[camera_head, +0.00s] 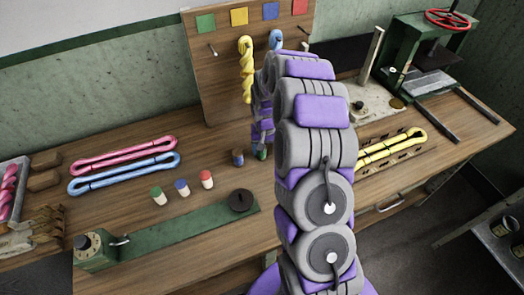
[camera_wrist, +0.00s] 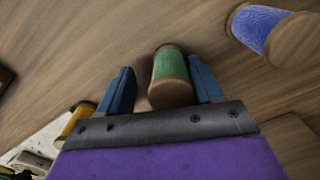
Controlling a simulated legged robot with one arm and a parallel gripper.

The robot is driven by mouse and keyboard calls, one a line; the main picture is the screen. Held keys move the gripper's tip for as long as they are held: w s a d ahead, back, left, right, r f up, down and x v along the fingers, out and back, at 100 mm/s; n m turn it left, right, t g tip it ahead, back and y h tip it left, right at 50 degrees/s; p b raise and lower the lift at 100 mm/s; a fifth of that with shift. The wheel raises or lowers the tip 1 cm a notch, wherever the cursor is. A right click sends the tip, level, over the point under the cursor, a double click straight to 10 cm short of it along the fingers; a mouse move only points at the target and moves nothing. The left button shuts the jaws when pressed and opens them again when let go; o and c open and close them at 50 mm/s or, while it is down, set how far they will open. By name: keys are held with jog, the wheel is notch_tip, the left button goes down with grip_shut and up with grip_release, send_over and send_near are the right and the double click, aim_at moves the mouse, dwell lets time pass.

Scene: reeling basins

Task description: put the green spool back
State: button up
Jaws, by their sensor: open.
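The green spool (camera_wrist: 170,66) has wooden ends and shows between the two blue fingers of my gripper (camera_wrist: 161,72) in the wrist view. The fingers are open, one on each side of it; the right finger looks very near it, and I cannot tell whether it touches. In the head view a bit of the green spool (camera_head: 262,153) shows below my gripper (camera_head: 262,138), low over the table; my arm hides the rest. A blue spool (camera_wrist: 258,27) stands to the right in the wrist view and left of my gripper in the head view (camera_head: 238,157).
A yellow spool (camera_wrist: 76,121) shows at lower left in the wrist view. Green-, blue- and red-topped pieces (camera_head: 182,188) stand on the table. A pegboard (camera_head: 222,75) with coloured squares and hanging skeins stands behind. A green bar device (camera_head: 170,232) lies in front.

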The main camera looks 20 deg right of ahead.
jog(key=r, duration=0.4)
jog(key=a+r+p, duration=0.1)
jog(key=r, duration=0.3)
jog(key=s+r+p, duration=0.1)
jog(key=r, duration=0.3)
jog(key=shift+a+r, duration=0.3)
jog(key=shift+r, duration=0.1)
jog(key=s+a+r+n, duration=0.1)
jog(key=s+a+r, duration=0.25)
jog(key=s, duration=0.25)
jog(key=s+a+r+n+g, duration=0.1)
jog(key=s+a+r, duration=0.25)
jog(key=s, duration=0.25)
jog(key=s+a+r+n, duration=0.1)
jog(key=s+a+r, duration=0.25)
jog(key=s, duration=0.25)
jog(key=s+r+n, duration=0.1)
jog(key=s, duration=1.7)
jog(key=shift+s+r+n+g, duration=0.3)
jog(key=shift+s+g, duration=0.1)
